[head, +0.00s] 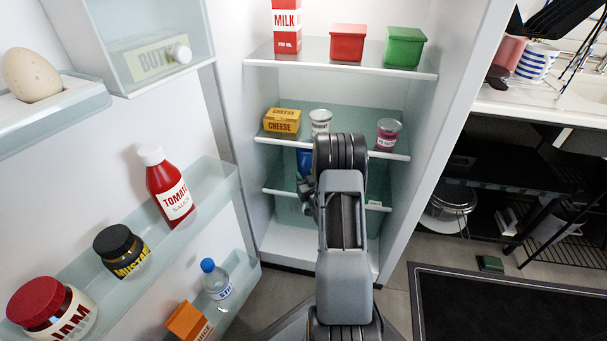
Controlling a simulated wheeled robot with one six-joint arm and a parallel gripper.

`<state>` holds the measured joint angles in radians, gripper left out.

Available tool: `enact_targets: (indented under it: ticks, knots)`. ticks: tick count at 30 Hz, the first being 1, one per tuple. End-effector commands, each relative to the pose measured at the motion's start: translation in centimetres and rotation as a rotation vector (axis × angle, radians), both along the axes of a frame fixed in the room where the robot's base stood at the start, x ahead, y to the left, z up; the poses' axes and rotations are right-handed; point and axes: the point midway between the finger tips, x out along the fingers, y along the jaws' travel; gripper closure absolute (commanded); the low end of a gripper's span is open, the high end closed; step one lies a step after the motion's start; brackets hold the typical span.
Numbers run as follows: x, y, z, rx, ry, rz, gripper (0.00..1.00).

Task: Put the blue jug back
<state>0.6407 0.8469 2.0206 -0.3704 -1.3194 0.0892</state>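A small patch of blue (304,159), likely the blue jug, shows inside the open fridge, just left of my arm and below the shelf with the cheese. My arm hides most of it, so I cannot tell whether it rests on the lower glass shelf (278,190) or is held above it. My gripper (306,190) reaches into the fridge at this height. Only dark parts of it show beside the arm, and its fingertips are hidden.
Cheese (281,121) and two small pots (320,121) (388,133) stand on the middle shelf. Milk (287,26), a red tub (347,43) and a green tub (404,47) stand above. The open door at left holds tomato sauce (171,190), mustard (121,251) and jam (52,308).

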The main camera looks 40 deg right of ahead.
Motion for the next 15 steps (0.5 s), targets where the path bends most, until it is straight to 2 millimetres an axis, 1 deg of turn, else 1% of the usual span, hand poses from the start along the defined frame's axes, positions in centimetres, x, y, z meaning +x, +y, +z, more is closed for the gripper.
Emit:
enact_targets:
  ticks: [2,9,15]
  knots:
    - [-1.5,0.4,0.4,0.002,0.001,-0.001,0.61]
    - [-6.0,1.7,0.2,0.003,0.002,-0.003,0.61]
    - [-8.6,2.5,0.1,0.001,0.001,-0.002,0.61]
